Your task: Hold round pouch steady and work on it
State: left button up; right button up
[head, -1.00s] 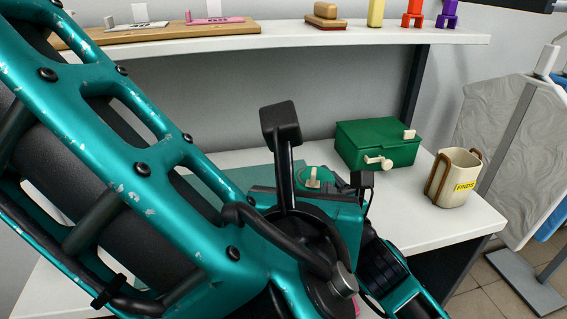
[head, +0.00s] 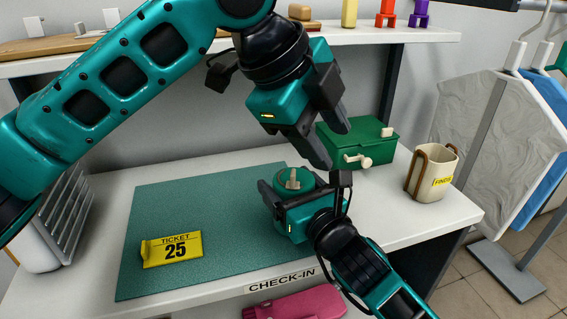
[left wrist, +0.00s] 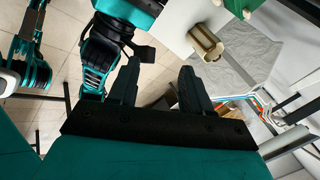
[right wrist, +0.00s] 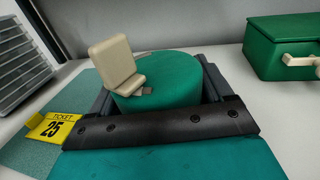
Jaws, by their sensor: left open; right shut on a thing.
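The round green pouch (head: 290,181) stands on the counter at the right edge of the green mat. A beige tab (right wrist: 115,65) stands up at its top, with a small grey piece beside it. My right gripper (head: 297,196) is shut around the pouch's sides; in the right wrist view the fingers (right wrist: 160,97) flank it. My left gripper (head: 332,130) is open and empty, above and to the right of the pouch, in front of the green box. In the left wrist view its two fingers (left wrist: 157,85) are apart with nothing between them.
A green box (head: 357,145) with a beige handle and a cream bin (head: 433,172) marked FINDS stand right on the counter. A yellow ticket 25 (head: 172,250) lies on the green mat (head: 217,215). A pink item (head: 295,306) is below the front edge. A shelf runs above.

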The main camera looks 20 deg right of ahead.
aim_at(293, 172)
pick_arm(q)
jog(key=w+a+f+n+g+h, duration=0.6)
jog(key=w+a, duration=0.2)
jog(key=x, duration=0.7)
jog(key=shift+s+a+f, duration=0.1)
jog(key=shift+s+f, duration=0.05)
jog(key=shift+c, duration=0.3)
grip_shut()
